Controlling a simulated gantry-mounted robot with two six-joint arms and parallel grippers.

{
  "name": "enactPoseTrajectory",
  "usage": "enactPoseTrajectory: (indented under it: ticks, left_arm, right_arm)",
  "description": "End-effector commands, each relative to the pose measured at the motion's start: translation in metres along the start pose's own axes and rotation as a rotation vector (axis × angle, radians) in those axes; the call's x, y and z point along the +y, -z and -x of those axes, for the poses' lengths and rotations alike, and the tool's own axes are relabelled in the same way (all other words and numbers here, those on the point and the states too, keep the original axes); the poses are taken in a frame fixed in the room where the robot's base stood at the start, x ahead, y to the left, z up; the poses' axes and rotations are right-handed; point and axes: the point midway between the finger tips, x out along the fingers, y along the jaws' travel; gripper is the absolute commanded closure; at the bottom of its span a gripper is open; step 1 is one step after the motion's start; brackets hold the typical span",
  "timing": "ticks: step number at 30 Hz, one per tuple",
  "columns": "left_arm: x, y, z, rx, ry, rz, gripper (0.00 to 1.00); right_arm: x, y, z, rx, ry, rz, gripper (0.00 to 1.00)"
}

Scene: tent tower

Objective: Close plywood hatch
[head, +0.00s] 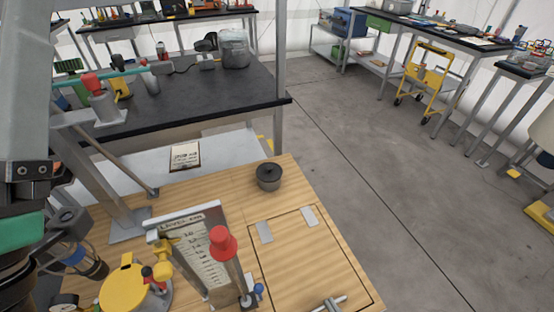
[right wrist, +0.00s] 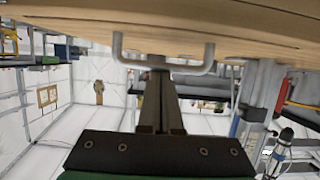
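The plywood hatch (head: 312,262) lies flat, or nearly so, in the wooden top at the bottom right of the head view, with a dark seam around it. Two grey hinge plates (head: 309,217) sit at its far edge. Its metal bar handle (head: 338,300) is at the near edge, partly cut off by the frame. In the right wrist view the U-shaped handle (right wrist: 190,68) stands out from the wood. My right gripper (right wrist: 160,70) has its dark fingers close together at the middle of that bar, apparently shut on it. My left gripper's fingers are not in view.
A round dark-lidded pot (head: 269,177) stands beyond the hatch. A level gauge panel (head: 200,258), a red knob (head: 223,243) and a yellow fitting (head: 130,285) stand close left of it. A black-topped workbench (head: 185,92) is behind. Open grey floor lies right.

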Motion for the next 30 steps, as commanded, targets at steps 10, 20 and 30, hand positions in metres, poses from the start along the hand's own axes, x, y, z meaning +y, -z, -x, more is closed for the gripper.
enactPoseTrajectory:
  ticks: [10,20,30]
  left_arm:
    - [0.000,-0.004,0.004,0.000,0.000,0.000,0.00]
    - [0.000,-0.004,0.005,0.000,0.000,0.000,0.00]
    - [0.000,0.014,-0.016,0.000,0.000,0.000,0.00]
  right_arm:
    - [-0.004,-0.032,-0.001,-0.064,0.011,-0.004,1.00]
    - [-0.004,-0.032,-0.001,-0.064,0.011,-0.004,1.00]
    - [-0.005,0.011,0.011,-0.030,0.012,0.001,1.00]
